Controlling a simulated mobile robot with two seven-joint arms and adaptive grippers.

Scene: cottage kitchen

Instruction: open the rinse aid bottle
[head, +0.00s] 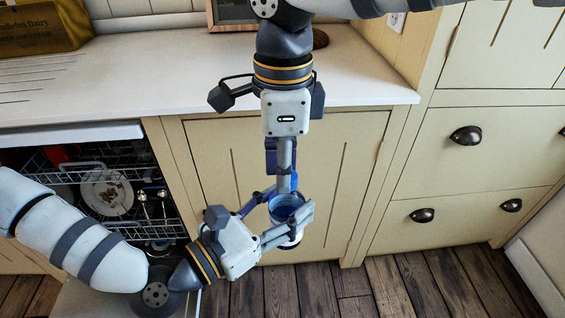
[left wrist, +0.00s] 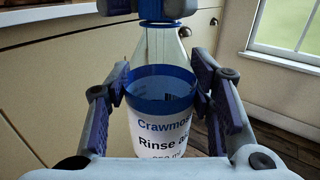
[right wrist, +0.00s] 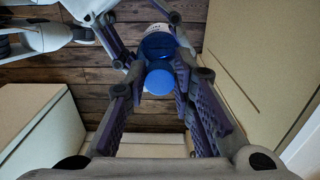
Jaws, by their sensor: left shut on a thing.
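The rinse aid bottle (head: 290,238) is clear with blue liquid, a white label and a blue cap (right wrist: 158,82). It is upright in front of the cupboard, clear of the floor. My left gripper (head: 285,222) is shut around its body; the label shows between the fingers in the left wrist view (left wrist: 160,128). My right gripper (head: 284,182) points down from above.
An open dishwasher (head: 75,160) with a rack, a plate (head: 107,192) and cutlery is at the left. The white worktop (head: 170,75) is behind my right arm. Drawers (head: 470,150) stand at the right. The wooden floor (head: 330,290) below is clear.

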